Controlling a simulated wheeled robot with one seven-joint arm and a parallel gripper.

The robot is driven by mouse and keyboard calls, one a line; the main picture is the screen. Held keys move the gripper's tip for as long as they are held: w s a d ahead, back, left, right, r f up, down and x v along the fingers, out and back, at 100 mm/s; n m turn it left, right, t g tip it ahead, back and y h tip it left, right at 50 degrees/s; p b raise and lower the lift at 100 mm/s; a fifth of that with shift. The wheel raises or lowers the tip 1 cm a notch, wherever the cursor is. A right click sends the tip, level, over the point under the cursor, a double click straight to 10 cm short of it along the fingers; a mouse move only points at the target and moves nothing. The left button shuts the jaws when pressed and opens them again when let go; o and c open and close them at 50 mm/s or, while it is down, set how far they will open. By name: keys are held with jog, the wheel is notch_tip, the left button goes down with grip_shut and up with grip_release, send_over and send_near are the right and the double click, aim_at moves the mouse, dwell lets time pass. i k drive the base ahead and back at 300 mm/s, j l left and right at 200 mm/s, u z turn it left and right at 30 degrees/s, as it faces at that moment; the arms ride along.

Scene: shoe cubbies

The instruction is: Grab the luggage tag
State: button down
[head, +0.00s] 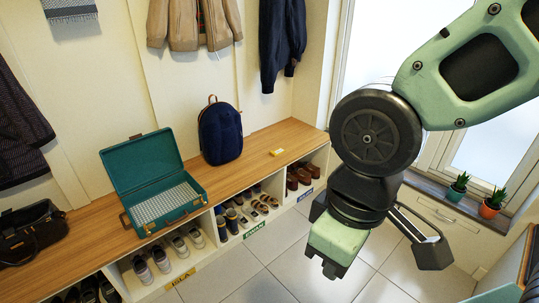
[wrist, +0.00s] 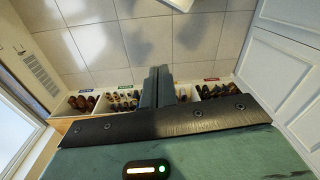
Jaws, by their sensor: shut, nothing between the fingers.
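A small yellow tag (head: 277,152), which looks like the luggage tag, lies flat on the wooden bench top, to the right of the navy backpack. My gripper (head: 333,268) hangs in front of the bench, over the tiled floor, to the right of and apart from the tag. In the wrist view its two dark fingers (wrist: 158,87) are together with nothing between them. The tag does not show in the wrist view.
The bench (head: 100,241) holds the navy backpack (head: 220,132), an open teal suitcase (head: 150,172) and a dark bag (head: 32,234). Shoes fill the cubbies below. Two potted plants (head: 458,187) stand on the windowsill. Bench top around the tag is clear.

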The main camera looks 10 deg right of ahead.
aim_at(278, 152)
jog(key=z, duration=0.15)
jog(key=i+u, duration=0.2)
jog(key=i, duration=0.3)
jog(key=i+l+u, duration=0.2)
jog(key=i, duration=0.25)
jog(key=i+l+u, duration=0.2)
jog(key=i, duration=0.25)
jog(key=i+l+u, duration=0.2)
jog(key=i, duration=0.3)
jog(key=i+l+u, duration=0.2)
jog(key=i+l, duration=0.1)
jog(key=i, duration=0.1)
